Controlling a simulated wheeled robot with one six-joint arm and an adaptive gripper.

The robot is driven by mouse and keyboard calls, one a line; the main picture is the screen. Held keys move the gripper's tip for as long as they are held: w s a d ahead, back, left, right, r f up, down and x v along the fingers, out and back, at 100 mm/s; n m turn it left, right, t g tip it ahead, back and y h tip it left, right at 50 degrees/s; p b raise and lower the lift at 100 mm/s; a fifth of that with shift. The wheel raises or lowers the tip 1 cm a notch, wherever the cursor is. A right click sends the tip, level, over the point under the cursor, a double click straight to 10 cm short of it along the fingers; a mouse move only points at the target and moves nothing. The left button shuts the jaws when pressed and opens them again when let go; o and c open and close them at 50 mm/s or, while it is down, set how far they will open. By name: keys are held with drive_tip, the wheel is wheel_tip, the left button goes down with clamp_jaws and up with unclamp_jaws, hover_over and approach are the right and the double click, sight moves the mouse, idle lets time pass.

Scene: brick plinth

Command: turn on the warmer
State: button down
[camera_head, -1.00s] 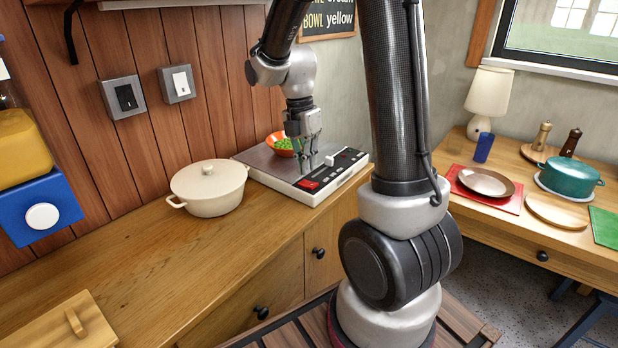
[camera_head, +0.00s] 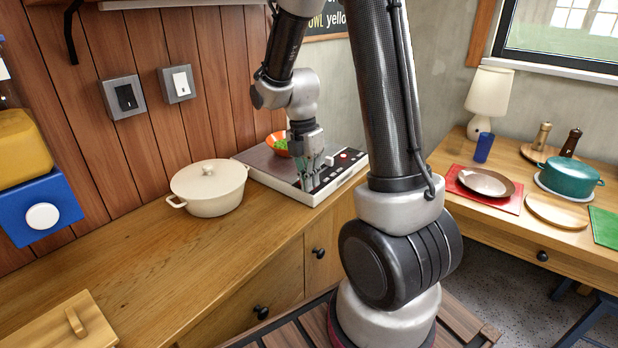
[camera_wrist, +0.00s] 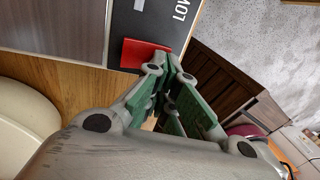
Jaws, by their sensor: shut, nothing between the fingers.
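The warmer (camera_head: 350,173) is a flat white appliance with a grey top and a dark control strip along its front, standing on the wooden counter. Its red switch (camera_wrist: 140,54) shows in the wrist view at the end of the dark strip, beside the fingertips. In the head view my gripper covers the switch. My gripper (camera_head: 308,188) is shut and empty, pointing down at the left end of the strip. It also shows in the wrist view (camera_wrist: 172,60), with the fingertips close to the switch; I cannot tell whether they touch it.
An orange bowl (camera_head: 275,145) with green contents sits on the warmer, behind my gripper. A cream lidded pot (camera_head: 209,190) stands to the left on the counter. Two wall switches are above it. The counter (camera_head: 150,260) in front of the pot is clear.

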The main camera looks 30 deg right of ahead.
drive_tip(key=shift+w, duration=0.1)
drive_tip(key=shift+w+a+r, duration=0.25)
drive_tip(key=shift+w+r, duration=0.05)
drive_tip(key=shift+w, duration=0.35)
drive_tip(key=shift+r, duration=0.3)
wheel_tip(320, 180, up, 13)
drive_tip(key=s, duration=0.2)
drive_tip(key=shift+d+r, duration=0.15)
drive_tip(key=shift+d, duration=0.15)
